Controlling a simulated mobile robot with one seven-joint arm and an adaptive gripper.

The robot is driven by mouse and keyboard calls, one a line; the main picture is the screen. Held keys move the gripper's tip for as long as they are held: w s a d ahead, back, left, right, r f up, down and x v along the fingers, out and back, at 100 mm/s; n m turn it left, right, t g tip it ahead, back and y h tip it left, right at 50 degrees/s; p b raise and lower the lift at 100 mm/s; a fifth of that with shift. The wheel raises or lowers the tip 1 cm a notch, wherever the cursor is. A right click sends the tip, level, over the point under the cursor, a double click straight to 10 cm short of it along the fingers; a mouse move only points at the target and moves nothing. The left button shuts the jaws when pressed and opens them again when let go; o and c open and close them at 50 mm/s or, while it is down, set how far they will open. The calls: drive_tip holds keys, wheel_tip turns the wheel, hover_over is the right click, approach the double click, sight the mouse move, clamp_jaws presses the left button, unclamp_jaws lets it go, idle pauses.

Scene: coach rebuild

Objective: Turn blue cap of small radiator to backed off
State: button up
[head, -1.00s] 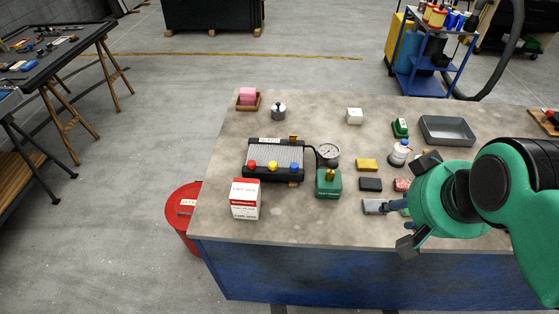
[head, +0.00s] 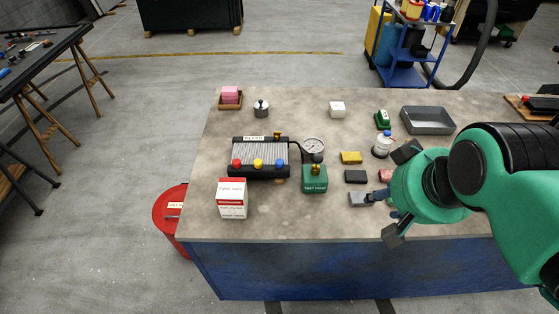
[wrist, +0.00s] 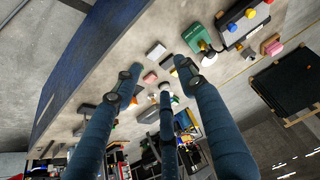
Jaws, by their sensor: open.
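The small radiator (head: 262,148) lies on the workbench, with a red cap (head: 236,163), a yellow cap (head: 258,163) and a blue cap (head: 280,162) along its near edge. The blue cap is the rightmost, closest to the pressure gauge. My gripper (head: 384,196) is over the right part of the bench, well to the right of the radiator, its three fingers spread and empty. In the wrist view the radiator (wrist: 241,36) is at the top right, beyond the fingers, and its blue cap (wrist: 232,27) shows. I cannot tell the cap's turn angle.
A gauge (head: 313,148) and green test-pump block (head: 314,180) stand right of the radiator. A red and white box (head: 232,198) stands in front. Small blocks, including a yellow one (head: 351,158), and a white-bodied bottle (head: 381,147) lie near my gripper. A grey tray (head: 427,121) is behind.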

drive_tip(key=w+a+r+m+g+p, duration=0.1)
drive_tip(key=w+a+r+m+p, duration=0.25)
drive_tip(key=w+p, duration=0.4)
drive_tip(key=m+g+p, duration=0.5)
drive_tip(key=m+p, duration=0.3)
drive_tip(key=p, duration=0.6)
hover_over(280, 162)
wheel_tip(280, 162, down, 10)
drive_tip(key=shift+w+f, duration=0.15)
drive_tip(key=shift+f, duration=0.05)
drive_tip(key=shift+f, duration=0.15)
wheel_tip(280, 162, down, 14)
drive_tip(key=shift+r, duration=0.25)
